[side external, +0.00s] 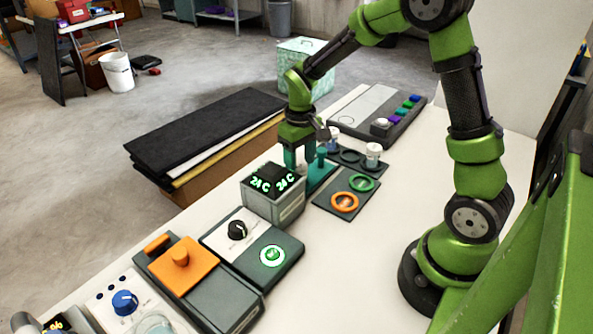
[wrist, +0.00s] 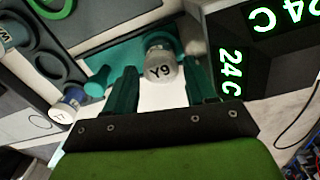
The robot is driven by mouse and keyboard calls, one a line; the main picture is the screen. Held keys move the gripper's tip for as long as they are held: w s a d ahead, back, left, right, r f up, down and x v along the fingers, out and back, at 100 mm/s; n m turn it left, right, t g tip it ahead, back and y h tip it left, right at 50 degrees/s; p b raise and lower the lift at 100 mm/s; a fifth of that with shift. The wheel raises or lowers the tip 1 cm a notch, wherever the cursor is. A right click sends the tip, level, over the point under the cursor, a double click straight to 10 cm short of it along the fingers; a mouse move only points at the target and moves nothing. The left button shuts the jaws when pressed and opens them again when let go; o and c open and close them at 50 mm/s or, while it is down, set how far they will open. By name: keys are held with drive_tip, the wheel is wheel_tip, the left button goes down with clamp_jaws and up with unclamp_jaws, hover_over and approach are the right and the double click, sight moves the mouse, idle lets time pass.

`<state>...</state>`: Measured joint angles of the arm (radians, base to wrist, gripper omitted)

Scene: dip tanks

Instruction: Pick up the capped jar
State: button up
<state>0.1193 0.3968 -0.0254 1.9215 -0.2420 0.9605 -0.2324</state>
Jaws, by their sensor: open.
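A jar with a pale grey cap marked Y9 (wrist: 160,70) shows in the wrist view, upright at a teal ring on the teal stand (side external: 322,176). My gripper (side external: 302,162) is open above this stand. In the wrist view, its two teal fingers (wrist: 161,78) sit on either side of the Y9 cap, with gaps visible. Two other jars stand in the dark rack: a white-capped one (side external: 373,152) and one with a blue band (side external: 333,136). The blue-banded one also shows in the wrist view (wrist: 66,104).
A grey box with green 24 C displays (side external: 273,198) stands close beside my gripper. A teal knob (side external: 321,154) rises from the stand. A pad with green and orange rings (side external: 346,195) lies to the right. The white table (side external: 420,175) is clear beyond it.

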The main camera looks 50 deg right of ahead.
sight(300, 167)
wheel_tip(300, 167, down, 3)
drive_tip(key=shift+s+f, duration=0.1)
drive_tip(key=shift+c, duration=0.3)
drive_tip(key=c, duration=0.7)
